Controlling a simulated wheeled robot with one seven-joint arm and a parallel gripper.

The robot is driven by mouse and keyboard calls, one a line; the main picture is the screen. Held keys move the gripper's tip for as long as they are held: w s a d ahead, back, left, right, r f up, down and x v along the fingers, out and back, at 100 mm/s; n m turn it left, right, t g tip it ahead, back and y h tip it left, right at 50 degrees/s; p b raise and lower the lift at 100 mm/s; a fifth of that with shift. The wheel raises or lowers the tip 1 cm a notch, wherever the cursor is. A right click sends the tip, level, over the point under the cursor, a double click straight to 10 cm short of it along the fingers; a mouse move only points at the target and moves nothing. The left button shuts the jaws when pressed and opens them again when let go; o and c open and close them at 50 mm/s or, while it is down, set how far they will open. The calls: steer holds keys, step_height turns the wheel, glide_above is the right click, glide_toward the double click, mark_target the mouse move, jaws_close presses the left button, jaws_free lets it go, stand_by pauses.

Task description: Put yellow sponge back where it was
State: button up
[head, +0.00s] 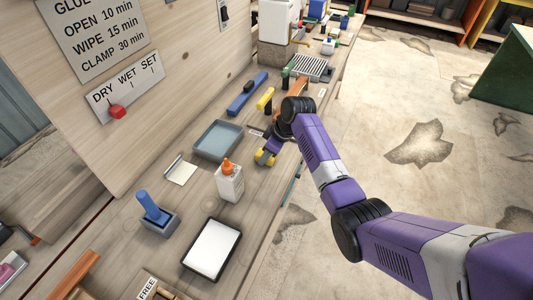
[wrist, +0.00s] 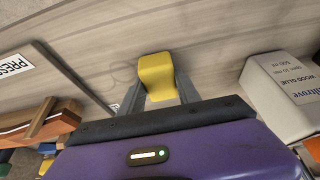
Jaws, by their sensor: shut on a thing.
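The yellow sponge (wrist: 156,74) is between the two grey fingers of my gripper (wrist: 155,98) in the wrist view. My gripper is shut on it. In the head view the sponge shows as a small yellow block (head: 262,157) at the end of my purple arm, right of the blue-grey tray (head: 199,152) and above right of the glue bottle (head: 230,184). The bench top shows behind the sponge in the wrist view. I cannot tell whether the sponge touches the bench or hangs just above it.
The white glue bottle also stands close by at right in the wrist view (wrist: 279,103). A black-rimmed white pad (head: 211,249), a blue-handled tool in a grey holder (head: 158,218) and a blue bar (head: 247,94) are on the bench. The bench's front edge runs close to my gripper.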

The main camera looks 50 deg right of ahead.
steer(key=shift+f, duration=0.15)
steer(key=o, duration=1.2)
steer(key=b+v, duration=0.1)
steer(key=v, duration=1.1)
steer(key=shift+w, duration=0.1)
